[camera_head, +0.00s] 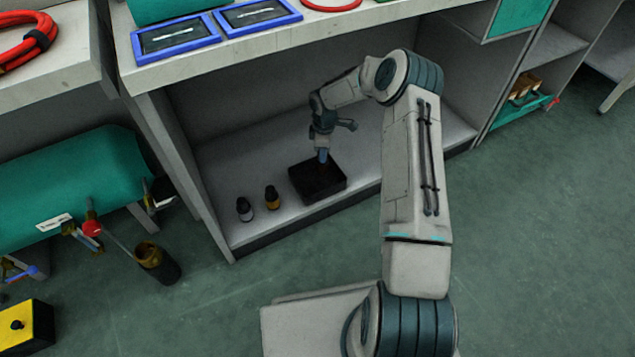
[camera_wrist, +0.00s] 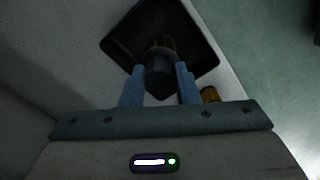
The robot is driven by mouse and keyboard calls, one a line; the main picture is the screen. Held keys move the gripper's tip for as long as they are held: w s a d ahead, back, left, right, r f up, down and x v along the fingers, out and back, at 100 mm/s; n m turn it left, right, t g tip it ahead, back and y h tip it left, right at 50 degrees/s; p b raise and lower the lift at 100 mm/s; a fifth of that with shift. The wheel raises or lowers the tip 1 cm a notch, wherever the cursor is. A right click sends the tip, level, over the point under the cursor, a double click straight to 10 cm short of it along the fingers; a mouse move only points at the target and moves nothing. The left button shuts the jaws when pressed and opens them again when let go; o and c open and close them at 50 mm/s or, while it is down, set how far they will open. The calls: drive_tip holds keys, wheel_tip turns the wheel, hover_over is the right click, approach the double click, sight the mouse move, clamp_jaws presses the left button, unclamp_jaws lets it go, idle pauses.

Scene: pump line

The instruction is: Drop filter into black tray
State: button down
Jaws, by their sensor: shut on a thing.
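The black tray (camera_head: 330,189) sits on the lower shelf under the bench. It also fills the upper middle of the wrist view (camera_wrist: 205,57). My gripper (camera_head: 322,157) points down over the tray. In the wrist view, its two blue fingers (camera_wrist: 158,78) are closed on the filter (camera_wrist: 159,80), a dark cylinder with a brownish-orange part at its far end. The filter is over the tray's opening. I cannot tell if it touches the tray floor. In the head view the filter is mostly hidden by the fingers.
The shelf's side panel (camera_head: 180,160) and the benchtop (camera_head: 215,50) above bound the space. Bare shelf lies right of the tray.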

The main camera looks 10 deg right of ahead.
drive_tip(key=c, duration=1)
unclamp_jaws()
wheel_tip(320, 180, up, 8)
drive_tip(key=p, duration=0.3)
drive_tip(key=shift+f, duration=0.15)
drive_tip(key=shift+f, duration=0.1)
